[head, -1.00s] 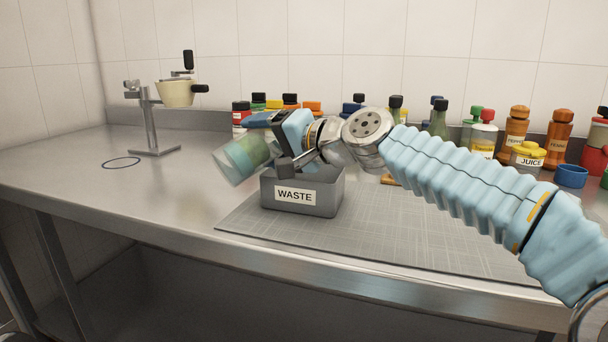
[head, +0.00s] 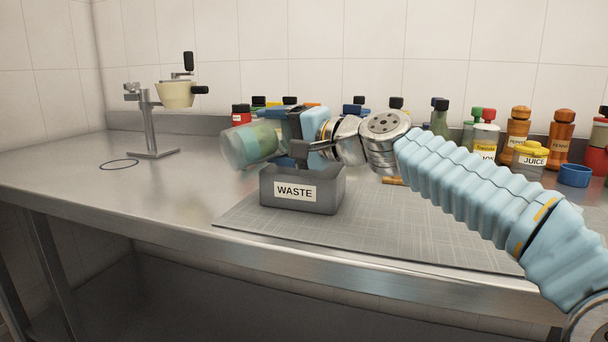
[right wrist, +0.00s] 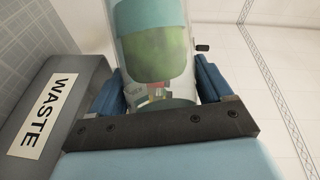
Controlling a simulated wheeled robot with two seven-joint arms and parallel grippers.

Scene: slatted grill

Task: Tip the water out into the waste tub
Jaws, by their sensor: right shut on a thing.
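My right gripper (head: 290,132) is shut on a clear container (head: 236,146) with green and teal inside. The container lies nearly on its side, its far end pointing left and slightly down in the head view. In the right wrist view the container (right wrist: 152,45) sits between the blue finger pads of the gripper (right wrist: 158,92). The grey waste tub (head: 330,194), labelled WASTE, stands on the counter below the gripper. The container's left end is beyond the tub's left side. The tub also shows in the right wrist view (right wrist: 75,70). I cannot make out any water falling. My left gripper is out of view.
A grey cutting mat (head: 400,235) lies under and right of the tub. Several bottles line the back wall, with a JUICE jar (head: 530,160) and a blue cup (head: 574,175) at right. A metal stand (head: 150,125) is at left, near a dark ring (head: 119,165).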

